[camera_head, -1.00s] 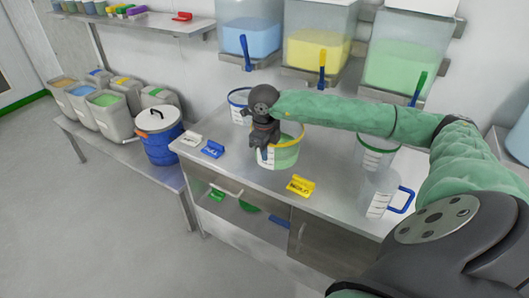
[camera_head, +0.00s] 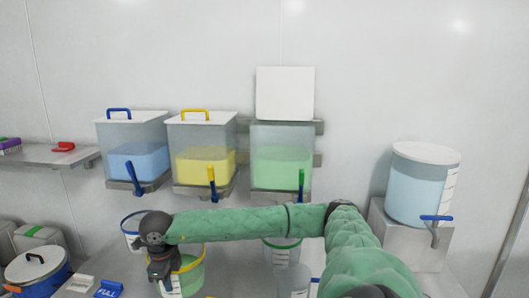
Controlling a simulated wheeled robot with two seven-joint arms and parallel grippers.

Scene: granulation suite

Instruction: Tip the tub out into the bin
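A clear tub (camera_head: 193,276) with a yellow rim and green on its side stands low in the head view, cut off by the bottom edge. My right gripper (camera_head: 166,278) points down at the tub's left rim and overlaps it. The fingers are small and dark, so I cannot tell whether they are closed on the rim. My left gripper is out of view.
Blue (camera_head: 140,163), yellow (camera_head: 205,168) and green (camera_head: 282,168) dispensers hang on the wall behind my arm. Another tub (camera_head: 131,226) is behind the gripper. A clear jug (camera_head: 292,281) stands right of the tub. Blue signs (camera_head: 108,289) lie left. A water tank (camera_head: 421,187) is right.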

